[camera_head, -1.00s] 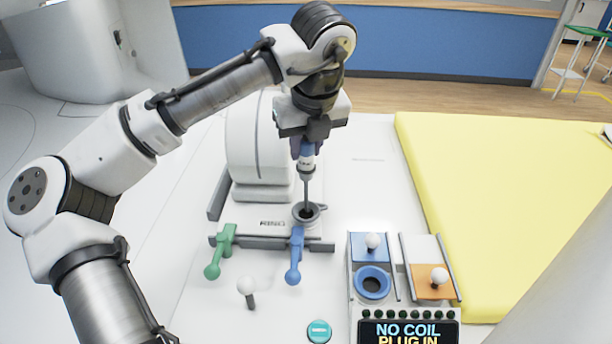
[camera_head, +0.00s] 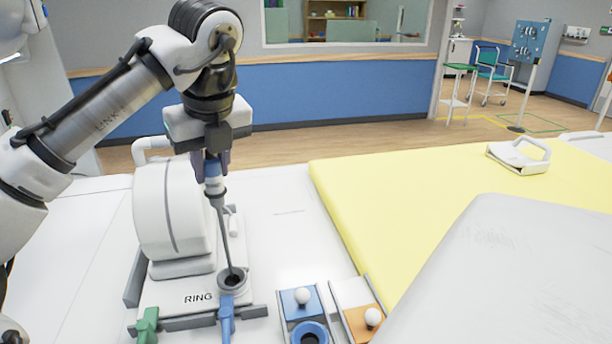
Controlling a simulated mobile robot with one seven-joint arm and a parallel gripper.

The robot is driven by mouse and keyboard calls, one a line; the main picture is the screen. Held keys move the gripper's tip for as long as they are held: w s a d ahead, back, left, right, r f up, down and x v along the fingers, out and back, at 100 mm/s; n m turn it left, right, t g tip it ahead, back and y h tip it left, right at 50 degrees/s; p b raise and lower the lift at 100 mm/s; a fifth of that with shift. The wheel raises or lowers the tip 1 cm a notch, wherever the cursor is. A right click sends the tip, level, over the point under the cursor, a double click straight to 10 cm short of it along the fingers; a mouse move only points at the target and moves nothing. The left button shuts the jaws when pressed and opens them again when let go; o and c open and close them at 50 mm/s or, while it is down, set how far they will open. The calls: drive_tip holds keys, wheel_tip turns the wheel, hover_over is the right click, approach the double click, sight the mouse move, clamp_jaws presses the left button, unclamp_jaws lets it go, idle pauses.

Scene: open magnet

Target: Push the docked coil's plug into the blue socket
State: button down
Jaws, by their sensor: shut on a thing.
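The docked coil is a white upright ring (camera_head: 170,220) on a base marked RING, at the left on the white table. My gripper (camera_head: 213,160) is shut on the blue and white plug (camera_head: 213,184), which points down, high above the base's front right. A thin grey cable (camera_head: 225,237) runs from the plug down to a round grey holder (camera_head: 231,284) on that base. The blue socket (camera_head: 308,334) is a blue ring with a dark hole, cut by the bottom edge. It is open and empty, to the right of the holder and apart from the plug.
A blue slide with a white knob (camera_head: 302,296) sits just behind the blue socket. An orange slide with a white knob (camera_head: 372,317) is beside it. Green (camera_head: 148,324) and blue (camera_head: 226,318) levers stand at the base's front. A yellow mat (camera_head: 430,195) lies to the right.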

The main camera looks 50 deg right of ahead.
sight(217, 192)
drive_tip(key=shift+f+b, duration=0.85)
drive_tip(key=shift+f, duration=2.55)
drive_tip(key=s+p, duration=0.6)
drive_tip(key=s, duration=1.4)
wheel_tip(217, 192, down, 10)
drive_tip(key=b, duration=0.5)
